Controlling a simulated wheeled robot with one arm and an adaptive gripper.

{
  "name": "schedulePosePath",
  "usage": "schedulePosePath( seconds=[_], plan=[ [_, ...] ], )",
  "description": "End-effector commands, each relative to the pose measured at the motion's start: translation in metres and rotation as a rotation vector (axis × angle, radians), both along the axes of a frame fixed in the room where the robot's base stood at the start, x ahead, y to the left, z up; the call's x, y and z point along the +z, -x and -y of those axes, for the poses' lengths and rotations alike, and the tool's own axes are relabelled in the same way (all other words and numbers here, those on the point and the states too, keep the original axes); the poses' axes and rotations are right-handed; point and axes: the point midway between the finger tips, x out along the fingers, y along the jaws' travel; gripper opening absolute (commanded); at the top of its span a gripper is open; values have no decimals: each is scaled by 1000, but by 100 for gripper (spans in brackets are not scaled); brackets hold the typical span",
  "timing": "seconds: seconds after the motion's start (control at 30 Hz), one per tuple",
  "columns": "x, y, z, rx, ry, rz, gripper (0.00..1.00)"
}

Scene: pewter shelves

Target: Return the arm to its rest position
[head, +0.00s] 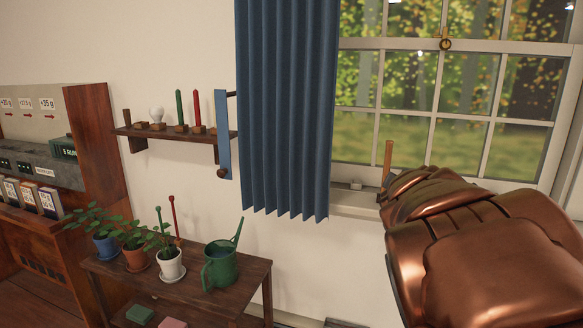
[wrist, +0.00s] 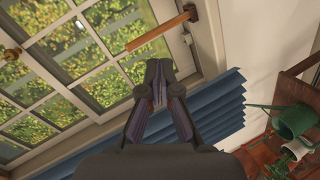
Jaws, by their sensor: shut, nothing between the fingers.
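My gripper (wrist: 158,78) shows in the wrist view with its two dark fingers together and nothing between them. It points toward the window (wrist: 62,70) and the blue curtain (wrist: 215,108). In the head view my copper-coloured arm fills the lower right in front of the window (head: 440,100), and hides my gripper there. A wooden stick (head: 388,160) stands upright at the window sill just beyond the arm. It also shows in the wrist view (wrist: 160,32), apart from the fingers.
A blue curtain (head: 287,110) hangs left of the window. A wall shelf (head: 170,133) holds several small items. Below, a wooden table (head: 250,275) bears potted plants and a green watering can (head: 220,265). A dark wooden cabinet (head: 95,140) stands at the left.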

Motion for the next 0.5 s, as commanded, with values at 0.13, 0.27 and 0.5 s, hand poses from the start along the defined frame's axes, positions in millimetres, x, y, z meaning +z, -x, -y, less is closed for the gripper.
schedulePosePath(
  seconds=[0.13, 0.27, 0.5],
  plan=[
    [2, 49, 24, -150, -178, -121, 0],
    [-8, 96, 31, -270, -328, -233, 0],
    [-27, 195, 17, -478, -574, -478, 0]
  ],
)
